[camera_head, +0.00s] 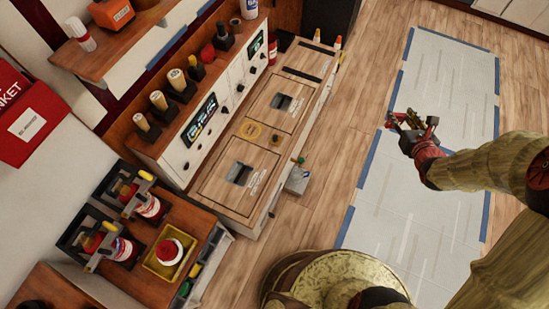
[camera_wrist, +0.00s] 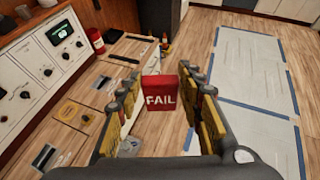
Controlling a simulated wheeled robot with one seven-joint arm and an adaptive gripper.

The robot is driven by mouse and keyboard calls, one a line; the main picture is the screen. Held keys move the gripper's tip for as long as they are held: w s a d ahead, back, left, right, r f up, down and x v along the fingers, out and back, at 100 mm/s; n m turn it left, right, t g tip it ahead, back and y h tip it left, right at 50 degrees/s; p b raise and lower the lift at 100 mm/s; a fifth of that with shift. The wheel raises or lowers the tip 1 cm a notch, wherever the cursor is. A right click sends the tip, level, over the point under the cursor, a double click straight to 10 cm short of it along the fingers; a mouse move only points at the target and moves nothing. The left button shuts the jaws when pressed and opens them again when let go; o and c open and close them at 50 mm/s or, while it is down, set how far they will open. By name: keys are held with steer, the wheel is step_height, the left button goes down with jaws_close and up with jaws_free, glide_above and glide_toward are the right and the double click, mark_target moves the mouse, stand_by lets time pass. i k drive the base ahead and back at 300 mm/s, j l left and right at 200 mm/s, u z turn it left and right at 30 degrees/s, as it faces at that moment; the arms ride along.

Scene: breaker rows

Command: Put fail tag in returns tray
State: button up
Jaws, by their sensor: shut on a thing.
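My gripper (camera_head: 408,121) is out over the floor to the right of the bench in the head view. In the wrist view the red fail tag (camera_wrist: 160,101), with white "FAIL" lettering, is between the fingertips of my gripper (camera_wrist: 160,95). The gripper is shut on it and holds it up, facing the camera. In the head view the tag is too small to make out at the fingers. I cannot tell which object, if any, is the returns tray.
A wooden bench (camera_head: 239,171) with a control panel stands left of my arm. A yellow tray (camera_head: 158,268) with a red-and-white round thing sits on the lower-left cabinet, near red canisters in black racks. Blue-taped pale sheets (camera_head: 450,85) lie on the floor, which looks clear around my gripper.

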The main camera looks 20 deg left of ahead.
mark_target(186, 244)
steer(key=i+l+u, duration=0.1)
steer(key=u, duration=0.35)
steer(key=i+l+u, duration=0.2)
steer(key=u, duration=0.3)
steer(key=i+l+u, duration=0.15)
steer(key=u, duration=0.3)
steer(key=l, duration=0.1)
